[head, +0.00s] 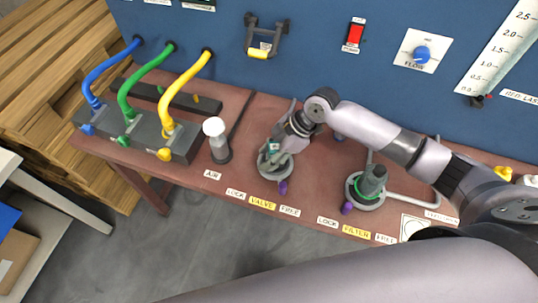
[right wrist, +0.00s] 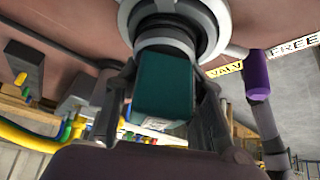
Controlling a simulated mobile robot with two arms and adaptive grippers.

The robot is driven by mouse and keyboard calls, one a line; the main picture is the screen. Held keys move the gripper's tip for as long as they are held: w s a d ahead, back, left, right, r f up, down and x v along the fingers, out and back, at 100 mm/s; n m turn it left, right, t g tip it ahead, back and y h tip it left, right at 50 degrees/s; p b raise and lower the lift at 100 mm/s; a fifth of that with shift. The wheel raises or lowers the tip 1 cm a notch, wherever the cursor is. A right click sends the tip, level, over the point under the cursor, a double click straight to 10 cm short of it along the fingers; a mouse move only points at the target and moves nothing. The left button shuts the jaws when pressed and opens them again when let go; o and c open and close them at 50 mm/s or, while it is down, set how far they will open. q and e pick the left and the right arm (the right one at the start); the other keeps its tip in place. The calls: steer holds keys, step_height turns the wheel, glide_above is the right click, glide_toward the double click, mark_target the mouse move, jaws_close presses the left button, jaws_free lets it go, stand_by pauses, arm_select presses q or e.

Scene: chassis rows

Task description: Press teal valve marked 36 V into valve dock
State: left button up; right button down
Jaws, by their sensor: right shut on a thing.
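The teal valve (right wrist: 165,88) is a block with a small pale label, too blurred to read, in the right wrist view. My right gripper (right wrist: 162,105) is shut on it, one finger on each side. The valve's other end is at the round grey valve dock (right wrist: 213,22), lined up with its ring. I cannot tell how deep it sits. In the head view, my right gripper (head: 284,140) is over the valve dock (head: 283,178) and covers most of the valve. The dock's purple lever (head: 283,187) points towards the "VALVE" label. My left gripper is not in view.
To the right, the filter dock (head: 376,200) holds a grey-green cylinder with a green ring. To the left are a white-capped air fitting (head: 215,128) and blue, green and yellow hoses (head: 188,82). A blue panel (head: 310,50) stands behind. The bench's front edge carries labels.

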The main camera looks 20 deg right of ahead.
steer(key=shift+g+h, duration=0.3)
steer(key=shift+s+d+f, duration=0.2)
steer(key=shift+s+f, duration=0.55)
steer(key=shift+f, duration=0.25)
steer(key=shift+s+d+f, duration=0.2)
steer(key=shift+s+f, duration=0.5)
steer(key=shift+f, duration=0.25)
steer(key=c, duration=1.4)
jaws_free()
steer(key=o, duration=0.5)
steer(key=shift+w+a+f, duration=0.15)
steer(key=shift+w+f, duration=0.05)
steer(key=shift+w, duration=0.15)
steer(key=shift+o, duration=0.2)
steer(key=shift+r, duration=0.1)
steer(key=a+v, duration=0.1)
steer(key=v, duration=1.2)
steer(key=shift+w+a+r+p, duration=0.15)
steer(key=shift+w+r+p, duration=0.2)
steer(key=shift+w, duration=0.15)
steer(key=shift+a, duration=0.1)
